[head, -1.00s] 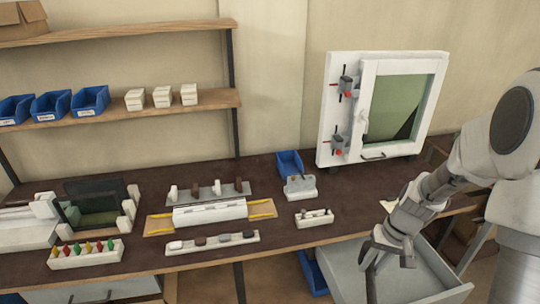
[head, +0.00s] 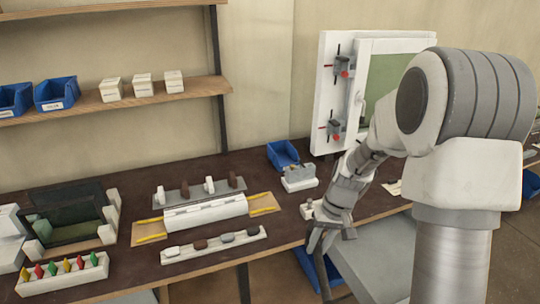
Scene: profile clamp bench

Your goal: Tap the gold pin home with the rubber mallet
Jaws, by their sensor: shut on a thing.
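My gripper (head: 325,238) is low at the bench's front edge, above the pulled-out grey drawer (head: 372,258). It is shut on a slender grey thing (head: 323,275) that hangs down from it; I cannot tell for certain that this is the rubber mallet. Two clamps with red tips, an upper (head: 342,68) and a lower (head: 334,126), sit on the white frame (head: 325,100) at the back right. I cannot make out the gold pin. A small white holder (head: 306,209) is partly hidden behind my gripper.
A blue bin (head: 282,154) and a white block with grey fittings (head: 299,178) stand near the frame. Racks of small parts (head: 214,245) and a white profile (head: 205,211) fill the middle bench. Coloured handles (head: 65,270) stand front left.

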